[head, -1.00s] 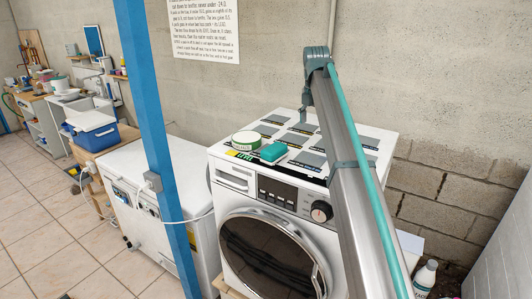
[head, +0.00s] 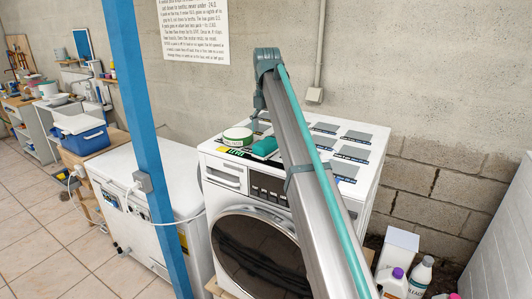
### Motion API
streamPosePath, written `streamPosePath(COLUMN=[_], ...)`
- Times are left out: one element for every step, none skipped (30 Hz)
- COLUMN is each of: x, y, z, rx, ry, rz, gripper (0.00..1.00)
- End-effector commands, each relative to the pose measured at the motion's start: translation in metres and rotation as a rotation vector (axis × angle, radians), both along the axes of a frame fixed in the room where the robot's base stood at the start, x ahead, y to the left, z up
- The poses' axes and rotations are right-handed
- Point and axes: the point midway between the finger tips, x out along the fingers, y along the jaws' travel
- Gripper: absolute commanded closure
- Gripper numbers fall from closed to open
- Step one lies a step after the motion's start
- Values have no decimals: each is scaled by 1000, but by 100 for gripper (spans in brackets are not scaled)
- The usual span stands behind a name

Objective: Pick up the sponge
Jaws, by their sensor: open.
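The sponge (head: 264,147) looks like a teal-green block and lies on top of the white washing machine (head: 378,172), near its front edge. A round green and white tin (head: 237,136) is close by on its left. My gripper (head: 254,127) hangs from the arm's end above the machine top, just behind the sponge in the picture. It is small here, and its fingertips are hard to make out; it is open and I see nothing held. My arm crosses the front of the machine and hides part of its top.
Several flat grey squares (head: 357,137) lie across the machine top. A blue post (head: 146,130) stands at the left, before a white chest freezer (head: 135,190). Bottles (head: 421,275) and a white box (head: 398,248) stand on the floor at right.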

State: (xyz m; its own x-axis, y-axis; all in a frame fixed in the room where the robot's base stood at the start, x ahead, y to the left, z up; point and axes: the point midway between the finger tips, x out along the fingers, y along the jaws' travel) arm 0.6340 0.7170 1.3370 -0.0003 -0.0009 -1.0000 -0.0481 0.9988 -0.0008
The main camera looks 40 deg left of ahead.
Motion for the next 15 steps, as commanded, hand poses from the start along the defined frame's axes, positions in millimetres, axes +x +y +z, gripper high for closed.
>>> streamPosePath(x=[-1, -2, -3, -4, -4, -5, -5, -6, -6, -5, -5, -5, -5, -5, -5], y=[-1, -1, -2, -2, -2, -2, -3, -3, -3, -2, -2, -2, -2, -2, -2], z=[-1, -3, -6, -9, -12, -17, -22, -25, -32, -36, -40, -44, -46, -47, -48], rx=[-1, -1, -1, -1, -1, -1, -2, -2, -2, -1, -1, -1, -1, -1, 0], ry=[1, 1, 1, 1, 1, 1, 1, 2, 1, 1, 1, 1, 1, 0, 0], rz=[0, 0, 0, 0, 0, 0, 0, 0, 0, 0, 0, 0, 0, 0, 0], gripper=[17, 17, 17, 17, 17, 17, 17, 17, 17, 17, 17, 17, 17, 17, 17])
